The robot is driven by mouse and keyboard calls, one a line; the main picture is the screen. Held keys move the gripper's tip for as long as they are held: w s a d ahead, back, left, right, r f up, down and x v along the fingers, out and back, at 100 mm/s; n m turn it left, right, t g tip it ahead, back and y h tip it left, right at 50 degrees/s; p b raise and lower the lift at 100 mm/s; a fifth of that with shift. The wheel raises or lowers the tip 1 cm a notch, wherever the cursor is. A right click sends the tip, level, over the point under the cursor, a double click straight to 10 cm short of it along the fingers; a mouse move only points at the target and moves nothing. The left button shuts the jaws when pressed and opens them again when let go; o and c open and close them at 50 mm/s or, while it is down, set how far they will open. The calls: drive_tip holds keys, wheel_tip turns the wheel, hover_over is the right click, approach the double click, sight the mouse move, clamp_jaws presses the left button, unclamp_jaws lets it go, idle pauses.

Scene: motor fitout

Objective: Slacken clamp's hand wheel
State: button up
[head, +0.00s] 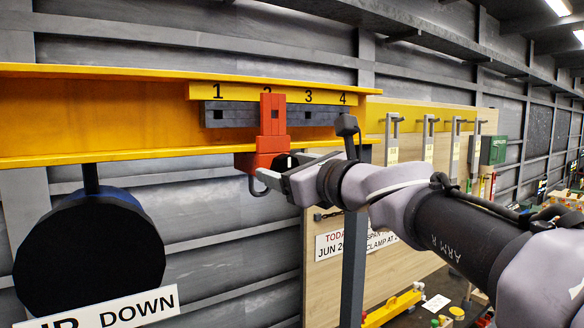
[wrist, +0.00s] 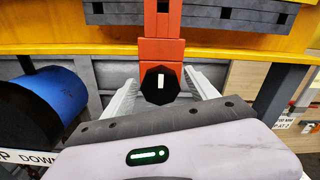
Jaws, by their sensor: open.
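The red clamp (head: 270,125) sits on the yellow beam at the mark 2 of the numbered strip. In the wrist view the clamp (wrist: 162,48) stands upright in the middle. Its black hand wheel (wrist: 160,84) faces me and carries a white upright bar mark. My gripper (wrist: 161,82) is open, with one pale finger on each side of the wheel. I cannot tell whether the fingers touch it. In the head view my gripper (head: 276,174) is at the clamp's lower part, and the wheel is mostly hidden behind it.
A dark drum (head: 88,255) hangs below at left, near a sign reading "DOWN" (head: 140,310). A grey post (head: 354,245) stands right of the clamp. A wooden board (head: 330,275) with a notice is behind.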

drive_tip(key=shift+s, duration=0.15)
drive_tip(key=shift+c, duration=0.6)
drive_tip(key=c, duration=1.2)
drive_tip(key=shift+c, duration=0.2)
